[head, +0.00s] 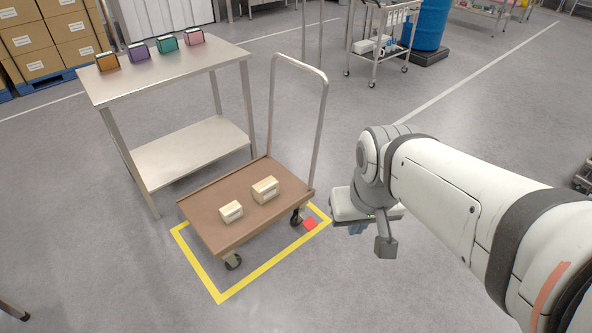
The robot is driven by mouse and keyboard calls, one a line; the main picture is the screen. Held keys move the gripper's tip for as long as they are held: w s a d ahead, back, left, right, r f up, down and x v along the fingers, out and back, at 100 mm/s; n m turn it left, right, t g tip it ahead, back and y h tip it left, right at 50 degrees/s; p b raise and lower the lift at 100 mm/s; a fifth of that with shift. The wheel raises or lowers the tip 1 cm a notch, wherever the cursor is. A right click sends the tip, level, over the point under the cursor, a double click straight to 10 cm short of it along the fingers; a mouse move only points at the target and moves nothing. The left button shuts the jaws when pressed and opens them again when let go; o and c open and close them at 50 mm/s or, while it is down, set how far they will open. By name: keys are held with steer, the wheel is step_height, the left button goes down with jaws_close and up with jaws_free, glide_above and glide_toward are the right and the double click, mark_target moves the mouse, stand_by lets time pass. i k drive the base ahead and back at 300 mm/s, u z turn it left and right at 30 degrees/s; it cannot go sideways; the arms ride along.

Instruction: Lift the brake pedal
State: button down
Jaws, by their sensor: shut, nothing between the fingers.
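The brake pedal (309,224) is a small red plate low at the cart's right corner, beside a dark caster wheel. I cannot tell its exact tilt. It belongs to a brown flatbed cart (225,243) with a tall metal push handle (322,120). My gripper (357,230) is to the right of the pedal in the picture, apart from it.
Two pale packages (265,189) lie on the cart. A yellow floor outline (262,277) surrounds it. A metal table (165,72) with several coloured boxes stands behind left. A wheeled shelf cart (380,45) and blue drum (430,25) are at the back. Floor below my gripper is clear.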

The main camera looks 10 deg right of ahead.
mark_target(309, 224)
steer(key=z, duration=0.15)
steer(key=i, duration=0.9)
steer(key=u, duration=0.1)
